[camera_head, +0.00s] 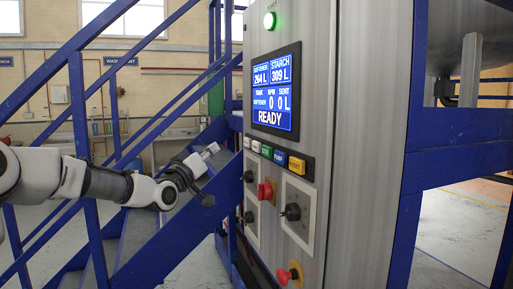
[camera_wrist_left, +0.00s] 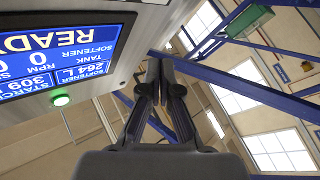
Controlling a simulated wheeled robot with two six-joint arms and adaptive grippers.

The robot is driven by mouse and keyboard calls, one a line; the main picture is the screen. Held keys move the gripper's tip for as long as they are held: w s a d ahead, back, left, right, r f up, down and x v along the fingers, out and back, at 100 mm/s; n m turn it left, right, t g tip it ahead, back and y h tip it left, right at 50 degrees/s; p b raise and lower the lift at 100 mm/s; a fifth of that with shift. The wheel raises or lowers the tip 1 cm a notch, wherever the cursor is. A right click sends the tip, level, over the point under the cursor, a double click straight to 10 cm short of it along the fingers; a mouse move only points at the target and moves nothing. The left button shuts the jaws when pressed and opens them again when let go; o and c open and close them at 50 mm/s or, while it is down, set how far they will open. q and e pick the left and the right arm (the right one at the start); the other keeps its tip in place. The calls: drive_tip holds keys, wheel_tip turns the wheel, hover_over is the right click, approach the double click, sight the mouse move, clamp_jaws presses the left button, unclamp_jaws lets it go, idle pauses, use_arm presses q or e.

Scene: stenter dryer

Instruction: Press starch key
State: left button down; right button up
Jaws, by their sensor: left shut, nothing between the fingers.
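The lettering on the white keys is too small to read, so I cannot tell which is the starch key. The blue screen (camera_head: 276,91) reads softener 264 L, starch 309 L, tank softener, READY. My left gripper (camera_head: 212,150) is shut and empty, left of the white keys and apart from the panel. Its closed fingers also show in the left wrist view (camera_wrist_left: 160,75). My right gripper is out of view.
Below the keys are a red knob (camera_head: 265,191), black rotary switches (camera_head: 292,212) and a red button (camera_head: 284,276). A green lamp (camera_head: 269,21) glows above the screen. Blue stair rails (camera_head: 160,250) stand behind and beside my left arm.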

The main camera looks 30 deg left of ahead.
sight(257, 146)
use_arm(q)
drive_tip(key=shift+w, duration=0.15)
drive_tip(key=w+d+p, duration=0.1)
drive_tip(key=w+d, duration=0.4)
drive_tip(key=w, duration=0.1)
drive_tip(key=shift+w+d+p, duration=0.3)
drive_tip(key=shift+d+p, duration=0.05)
idle(1.5)
drive_tip(key=shift+w+d, duration=0.3)
